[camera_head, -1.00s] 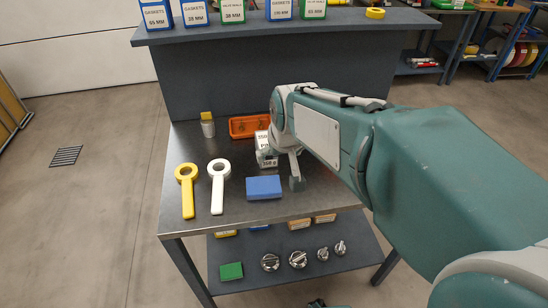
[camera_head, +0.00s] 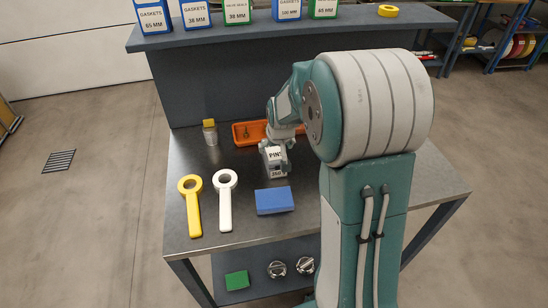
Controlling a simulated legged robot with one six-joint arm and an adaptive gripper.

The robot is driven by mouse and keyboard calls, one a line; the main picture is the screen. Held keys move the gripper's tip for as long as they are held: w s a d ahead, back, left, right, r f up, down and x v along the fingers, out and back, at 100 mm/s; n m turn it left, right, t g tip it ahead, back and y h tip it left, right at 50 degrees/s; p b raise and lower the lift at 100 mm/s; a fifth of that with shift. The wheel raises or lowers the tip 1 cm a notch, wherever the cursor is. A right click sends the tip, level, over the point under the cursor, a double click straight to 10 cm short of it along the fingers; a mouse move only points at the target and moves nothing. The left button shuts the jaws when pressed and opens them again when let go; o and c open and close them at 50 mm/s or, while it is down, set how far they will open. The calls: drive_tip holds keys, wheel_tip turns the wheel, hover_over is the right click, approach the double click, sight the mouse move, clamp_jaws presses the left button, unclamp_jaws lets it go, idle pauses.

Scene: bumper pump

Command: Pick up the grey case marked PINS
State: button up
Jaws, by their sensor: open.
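The case marked PINS (camera_head: 273,155) stands on the dark metal bench top, just in front of the orange tray. It shows a pale label and a lower label that I cannot read fully. My gripper (camera_head: 276,146) is right at the case, with the fingers partly hidden by the wrist and case. One finger shows at the right side of the case. The gripper is open; whether a finger touches the case I cannot tell.
An orange tray (camera_head: 249,132) lies behind the case. A blue block (camera_head: 274,200), a white ring-handled tool (camera_head: 225,205) and a yellow one (camera_head: 193,210) lie in front and left. A small jar (camera_head: 210,134) stands back left. A raised shelf (camera_head: 200,43) holds gasket boxes.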

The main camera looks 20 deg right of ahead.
sight(274, 150)
drive_tip(key=x, duration=0.5)
drive_tip(key=shift+a+r, duration=0.1)
drive_tip(key=shift+f, duration=0.25)
idle(0.3)
drive_tip(key=c, duration=1)
